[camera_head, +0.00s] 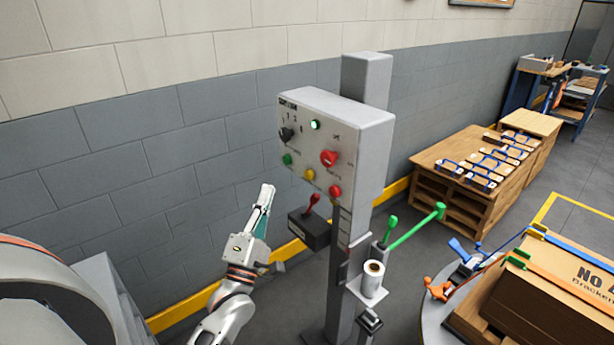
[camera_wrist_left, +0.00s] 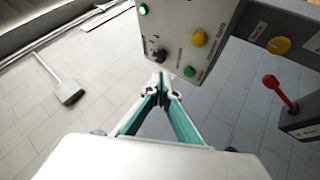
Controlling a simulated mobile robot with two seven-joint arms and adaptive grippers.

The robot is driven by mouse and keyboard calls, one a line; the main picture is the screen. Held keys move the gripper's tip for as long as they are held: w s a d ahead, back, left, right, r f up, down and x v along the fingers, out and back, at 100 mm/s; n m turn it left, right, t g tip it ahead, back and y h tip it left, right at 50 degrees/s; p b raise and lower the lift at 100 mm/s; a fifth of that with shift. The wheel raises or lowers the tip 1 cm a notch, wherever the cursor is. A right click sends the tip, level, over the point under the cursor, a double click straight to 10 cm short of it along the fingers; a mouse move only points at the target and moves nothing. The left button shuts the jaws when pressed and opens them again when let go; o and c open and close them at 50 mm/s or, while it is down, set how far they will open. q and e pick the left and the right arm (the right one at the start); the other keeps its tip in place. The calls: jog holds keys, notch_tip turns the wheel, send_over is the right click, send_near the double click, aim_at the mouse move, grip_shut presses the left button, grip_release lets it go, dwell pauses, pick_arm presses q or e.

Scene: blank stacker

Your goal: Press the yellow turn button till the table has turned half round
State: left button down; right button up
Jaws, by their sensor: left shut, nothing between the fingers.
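The yellow button (camera_head: 310,174) is on the lower front of a grey control box, between a green button (camera_head: 287,159) and a red one (camera_head: 335,191). In the left wrist view a yellow button (camera_wrist_left: 199,39) shows near a green one (camera_wrist_left: 190,71); another yellow round part (camera_wrist_left: 279,45) sits on a grey piece to its right. My left gripper (camera_head: 266,192) is shut and empty, below and left of the box, apart from the buttons. It also shows in the left wrist view (camera_wrist_left: 163,82). The round table (camera_head: 432,325) is partly visible at lower right, carrying a cardboard box. My right gripper is not in view.
A red-handled lever (camera_head: 313,201) on a black box stands just right of my left gripper. A green lever (camera_head: 415,228) and a white roll (camera_head: 373,270) are on the post. A wooden bench (camera_head: 460,205) stands behind. The wall is close on the left.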

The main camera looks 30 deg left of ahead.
aim_at(309, 175)
pick_arm(q)
jog(key=w+d+b, duration=0.2)
jog(key=w+d, duration=0.1)
jog(key=w, duration=0.4)
jog(key=shift+w+d, duration=0.15)
jog(key=shift+w, duration=0.25)
jog(key=shift+w, duration=0.1)
dwell(1.1)
jog(key=shift+w+d, duration=0.15)
jog(key=shift+w, duration=0.15)
